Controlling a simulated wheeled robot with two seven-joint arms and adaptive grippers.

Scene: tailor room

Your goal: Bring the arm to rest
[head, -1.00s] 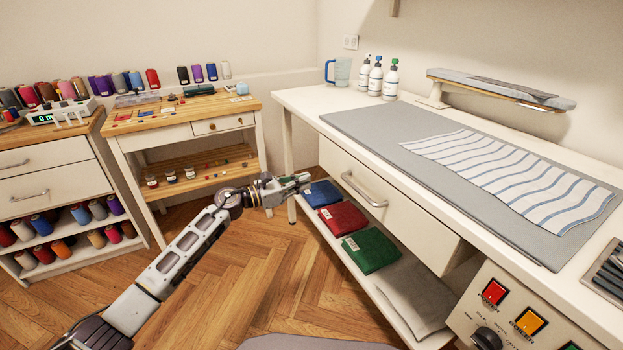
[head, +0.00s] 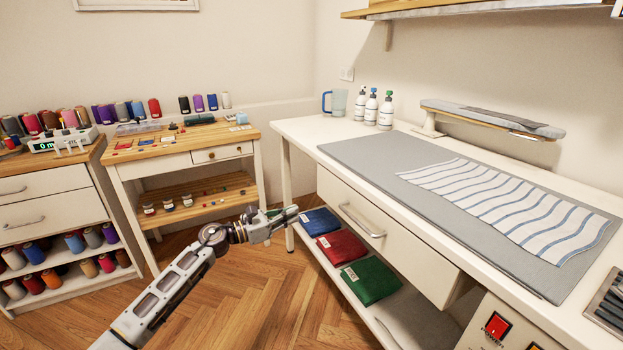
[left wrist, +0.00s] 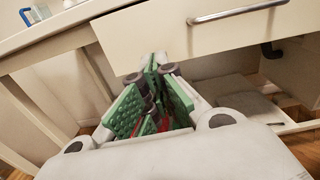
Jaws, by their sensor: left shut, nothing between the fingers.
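My left arm reaches in from the lower left in the head view. Its gripper (head: 285,217) hangs in the air left of the white ironing table (head: 300,128), near the front of its low shelf. The gripper is shut and holds nothing. In the left wrist view the green-padded fingers (left wrist: 155,95) are together, below the table's drawer. My right gripper is not in view.
Blue (head: 320,221), red (head: 342,245) and green (head: 371,281) folded cloths lie on the low shelf. The drawer (head: 385,235) above is closed. A wooden-topped side table (head: 190,140) stands behind the arm. Parquet floor (head: 245,290) beside the arm is clear.

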